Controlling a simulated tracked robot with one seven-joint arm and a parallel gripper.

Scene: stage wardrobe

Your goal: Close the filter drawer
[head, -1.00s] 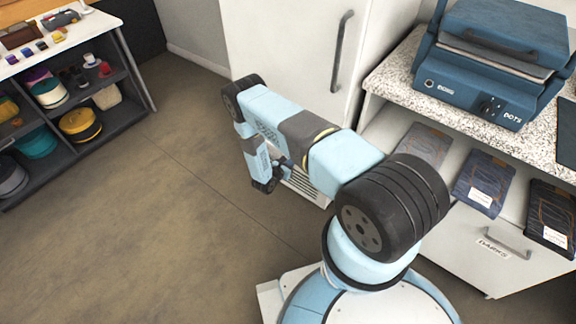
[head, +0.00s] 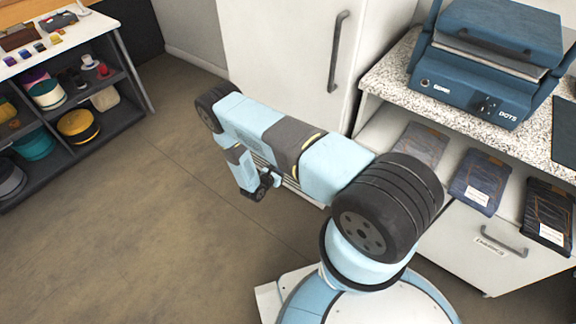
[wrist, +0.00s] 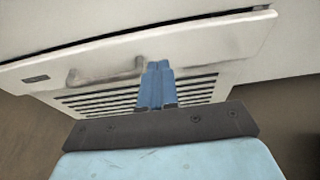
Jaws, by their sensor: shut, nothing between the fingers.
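The filter drawer's white front (wrist: 215,50) spans the wrist view, low on the white cabinet, with a bar handle (wrist: 100,77) and a small dark label at its left end. A dark gap runs along its top edge; how far the drawer stands out is hard to tell. Slatted vents show below the front. My gripper (wrist: 158,66) is shut and empty. Its blue fingertips point at the drawer front, just right of the handle's right end; I cannot tell whether they touch. In the head view my gripper (head: 264,186) is low before the cabinet, and my arm hides most of the drawer.
The tall white cabinet (head: 275,50) with a vertical handle stands behind my arm. A dark shelf unit (head: 130,90) stands at left. The floor between is clear.

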